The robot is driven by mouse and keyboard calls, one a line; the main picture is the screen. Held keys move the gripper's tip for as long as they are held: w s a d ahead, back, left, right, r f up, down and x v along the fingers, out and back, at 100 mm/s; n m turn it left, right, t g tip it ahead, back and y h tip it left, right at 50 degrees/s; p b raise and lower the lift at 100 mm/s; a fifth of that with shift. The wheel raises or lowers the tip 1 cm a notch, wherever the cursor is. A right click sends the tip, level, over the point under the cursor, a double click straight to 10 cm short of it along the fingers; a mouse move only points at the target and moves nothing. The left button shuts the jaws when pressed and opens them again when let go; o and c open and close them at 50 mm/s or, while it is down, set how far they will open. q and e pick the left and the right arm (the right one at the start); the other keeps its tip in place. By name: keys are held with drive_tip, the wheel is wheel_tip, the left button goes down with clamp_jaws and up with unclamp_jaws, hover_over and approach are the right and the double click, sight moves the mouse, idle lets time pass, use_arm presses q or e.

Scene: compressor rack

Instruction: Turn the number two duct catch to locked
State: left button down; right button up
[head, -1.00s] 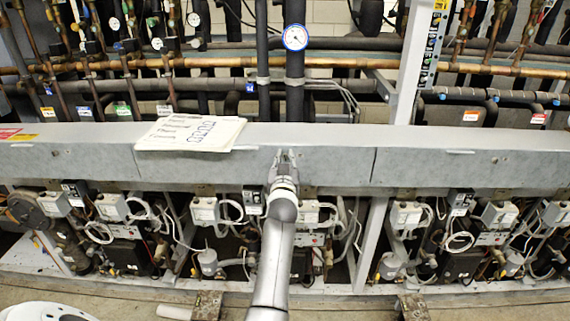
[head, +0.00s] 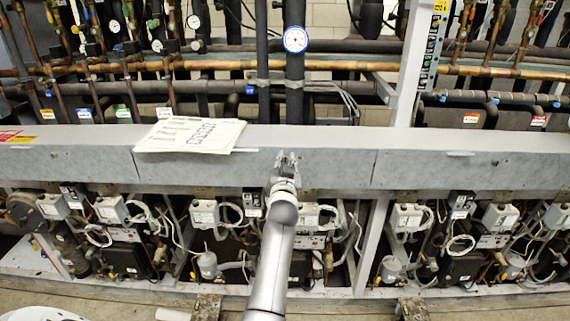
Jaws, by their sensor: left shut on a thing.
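The grey metal duct (head: 330,170) runs across the whole head view, with seams dividing its front face into sections. My left gripper (head: 286,161) is at the front face of the middle section, near its upper edge. It is shut on the duct catch, which is small and mostly hidden by the fingers. I cannot read the catch's angle or any lock marking. Another small catch (head: 495,162) shows on the right section's face.
A stack of papers (head: 190,135) lies on the duct top, left of my gripper. Compressor units with white boxes and hoses (head: 125,210) fill the space below. A white upright post (head: 415,65) stands behind. Pipes and a round gauge (head: 295,39) are at the back.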

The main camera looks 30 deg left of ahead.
use_arm(q)
drive_tip(key=c, duration=1.7)
unclamp_jaws()
drive_tip(key=shift+r, duration=0.3)
drive_tip(key=o, duration=0.4)
drive_tip(key=shift+f, duration=0.2)
drive_tip(key=shift+r, duration=0.3)
wheel_tip(320, 180, up, 10)
drive_tip(key=shift+f, duration=0.25)
